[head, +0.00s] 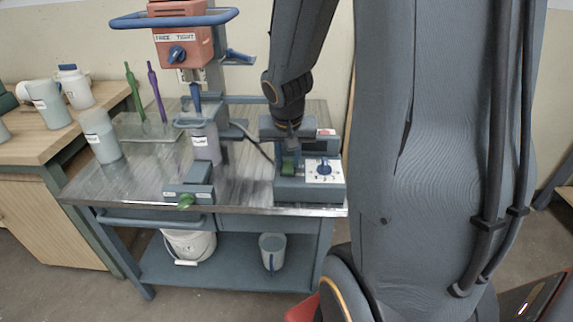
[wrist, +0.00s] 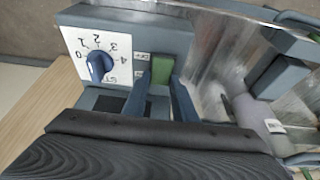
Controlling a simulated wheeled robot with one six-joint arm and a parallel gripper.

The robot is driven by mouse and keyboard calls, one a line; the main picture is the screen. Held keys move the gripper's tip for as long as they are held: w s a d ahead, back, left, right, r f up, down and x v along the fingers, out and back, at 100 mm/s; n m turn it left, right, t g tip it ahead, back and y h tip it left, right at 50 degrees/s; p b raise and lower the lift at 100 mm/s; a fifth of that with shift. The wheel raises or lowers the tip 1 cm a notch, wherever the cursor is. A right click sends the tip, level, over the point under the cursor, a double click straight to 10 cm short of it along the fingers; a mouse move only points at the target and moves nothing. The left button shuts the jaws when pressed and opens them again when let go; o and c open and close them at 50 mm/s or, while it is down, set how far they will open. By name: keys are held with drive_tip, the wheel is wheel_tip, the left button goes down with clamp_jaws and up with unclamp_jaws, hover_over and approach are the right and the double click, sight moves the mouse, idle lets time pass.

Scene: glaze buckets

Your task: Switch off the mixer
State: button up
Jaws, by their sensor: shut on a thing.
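The mixer's control box (head: 310,188) stands at the right front of the metal-topped bench. It carries a green switch (head: 288,165) and a blue dial (head: 324,169) on a white numbered plate. In the wrist view the green switch (wrist: 159,72) sits beside small labels, right of the dial (wrist: 98,66). My gripper (wrist: 162,85) has its two fingers on either side of the green switch and is shut on it. Which way the switch is set I cannot tell. The mixer's orange head (head: 183,45) stands above a grey container (head: 204,143), its blue shaft pointing down into it.
A small grey block with a green knob (head: 186,201) sits at the bench's front edge. A white bucket (head: 188,245) and a blue-grey jug (head: 272,252) are on the lower shelf.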

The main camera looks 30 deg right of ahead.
sight(288, 173)
drive_tip(key=shift+r, duration=0.15)
drive_tip(key=shift+w, duration=0.1)
drive_tip(key=o, duration=1)
drive_tip(key=shift+o, duration=0.2)
drive_tip(key=p+v, duration=0.1)
drive_tip(key=v, duration=0.6)
drive_tip(key=shift+s+r, duration=0.25)
drive_tip(key=shift+r, duration=0.05)
drive_tip(key=shift+a, duration=0.15)
drive_tip(key=s+a+n+g+y+p, duration=0.2)
drive_tip(key=s+a+n+p, duration=0.4)
drive_tip(key=s+a, duration=0.6)
drive_tip(key=shift+s+a+r+n+g+p, duration=0.35)
drive_tip(key=shift+a+g+p, duration=0.15)
drive_tip(key=shift+a+g, duration=0.2)
